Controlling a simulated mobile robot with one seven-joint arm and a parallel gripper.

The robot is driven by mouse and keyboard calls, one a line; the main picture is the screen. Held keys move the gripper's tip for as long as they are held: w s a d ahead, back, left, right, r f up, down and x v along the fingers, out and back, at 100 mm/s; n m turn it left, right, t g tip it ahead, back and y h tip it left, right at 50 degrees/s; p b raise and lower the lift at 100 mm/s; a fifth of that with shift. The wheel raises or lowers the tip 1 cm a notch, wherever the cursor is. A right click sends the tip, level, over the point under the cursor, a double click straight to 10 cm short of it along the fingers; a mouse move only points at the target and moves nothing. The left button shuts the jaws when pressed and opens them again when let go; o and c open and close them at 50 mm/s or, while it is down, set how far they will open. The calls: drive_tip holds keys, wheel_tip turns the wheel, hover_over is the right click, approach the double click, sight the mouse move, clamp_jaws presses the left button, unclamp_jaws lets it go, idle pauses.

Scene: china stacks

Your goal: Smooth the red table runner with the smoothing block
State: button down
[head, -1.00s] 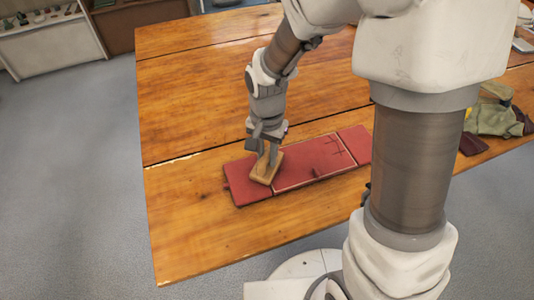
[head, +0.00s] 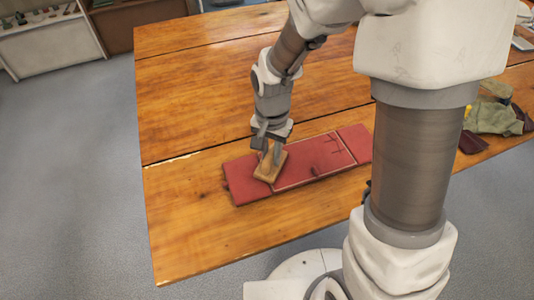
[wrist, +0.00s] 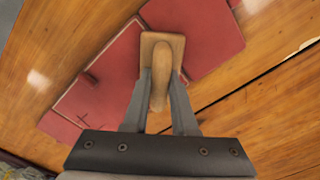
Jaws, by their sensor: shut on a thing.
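The red table runner (head: 240,182) lies flat on the wooden table, with pale lines across it and a few small dark creases on its right part. It also shows in the wrist view (wrist: 200,30). The wooden smoothing block (head: 267,173) sits on the runner's left part, beside the left pale line. In the wrist view the block (wrist: 150,42) has a flat base and a rounded handle. My gripper (head: 268,152) is shut on that handle from above, with its fingers on either side (wrist: 161,88). The block's underside is hidden.
The wooden table (head: 200,80) is clear behind and left of the runner. A green cloth bundle (head: 492,118) and a dark red item (head: 471,142) lie at the right, partly behind my arm. A shelf (head: 50,40) stands at the far left.

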sight(285, 159)
drive_tip(key=shift+w+d, duration=0.2)
drive_tip(key=shift+d, duration=0.45)
drive_tip(key=shift+w+d, duration=0.15)
drive_tip(key=shift+d, duration=0.45)
drive_tip(key=shift+w+d, duration=0.15)
drive_tip(key=shift+d, duration=0.4)
drive_tip(key=shift+d, duration=0.2)
drive_tip(key=shift+w+d, duration=0.2)
drive_tip(key=shift+d, duration=0.3)
drive_tip(key=shift+w+d, duration=0.15)
drive_tip(key=shift+d, duration=0.35)
drive_tip(key=shift+d, duration=0.1)
drive_tip(key=shift+w+d+p, duration=0.15)
drive_tip(key=shift+d+p, duration=0.05)
drive_tip(key=shift+d, duration=0.35)
drive_tip(key=shift+w+d+p, duration=0.15)
drive_tip(key=shift+d, duration=0.35)
drive_tip(key=shift+w+d, duration=0.2)
drive_tip(key=shift+d, duration=0.4)
drive_tip(key=shift+w+d, duration=0.15)
drive_tip(key=shift+d, duration=0.45)
